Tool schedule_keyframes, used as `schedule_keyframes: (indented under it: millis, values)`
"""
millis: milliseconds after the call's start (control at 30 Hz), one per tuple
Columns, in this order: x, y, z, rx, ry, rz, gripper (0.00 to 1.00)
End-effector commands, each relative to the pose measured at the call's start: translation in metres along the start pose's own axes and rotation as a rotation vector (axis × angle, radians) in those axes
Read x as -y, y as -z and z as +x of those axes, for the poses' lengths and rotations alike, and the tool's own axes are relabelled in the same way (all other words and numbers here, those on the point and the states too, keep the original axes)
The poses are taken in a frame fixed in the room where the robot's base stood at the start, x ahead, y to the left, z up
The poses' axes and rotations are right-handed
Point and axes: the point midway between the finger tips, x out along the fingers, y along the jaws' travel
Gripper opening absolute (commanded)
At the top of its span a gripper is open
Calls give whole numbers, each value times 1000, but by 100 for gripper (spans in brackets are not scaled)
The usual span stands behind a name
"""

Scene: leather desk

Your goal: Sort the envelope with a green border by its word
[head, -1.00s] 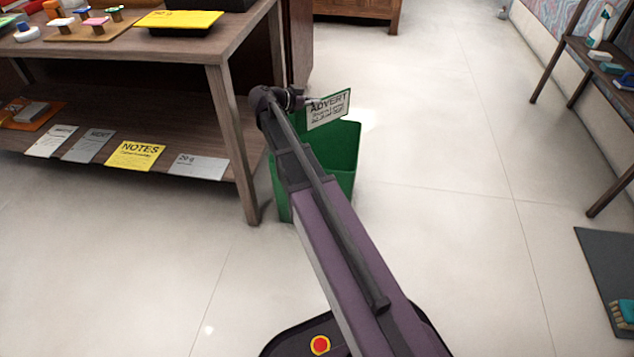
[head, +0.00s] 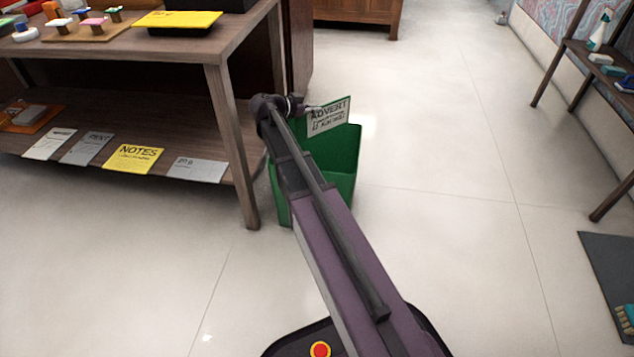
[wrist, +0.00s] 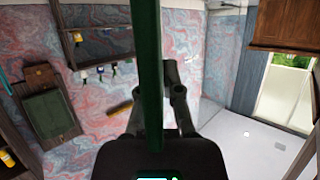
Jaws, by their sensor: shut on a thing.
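The envelope with a green border (head: 329,117) reads ADVERT, with smaller blurred lines below. In the head view it stands nearly upright above the green bin (head: 338,150), its lower part close to or inside the bin's opening. My gripper (head: 308,107) is shut on its left edge. In the wrist view the envelope shows edge-on as a dark green strip (wrist: 146,70) running up between the fingers of my gripper (wrist: 168,75).
A wooden desk (head: 232,75) stands left of the bin, with a yellow NOTES card (head: 134,157) and several grey cards on its lower shelf. A yellow-topped tray (head: 178,20) is on top. A shelf (head: 575,70) stands at right. The floor between is clear.

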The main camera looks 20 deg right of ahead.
Motion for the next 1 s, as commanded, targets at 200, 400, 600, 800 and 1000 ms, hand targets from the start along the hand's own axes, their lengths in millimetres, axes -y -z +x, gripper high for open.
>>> schedule_keyframes:
  millis: [200,400,600,800,1000]
  values:
    - [0,-20,8,0,0,0,0]
    - [0,-33,14,0,0,0,0]
    - [0,-39,16,0,0,0,0]
    - [0,-40,16,0,0,0,0]
    - [0,-40,16,0,1,0,0]
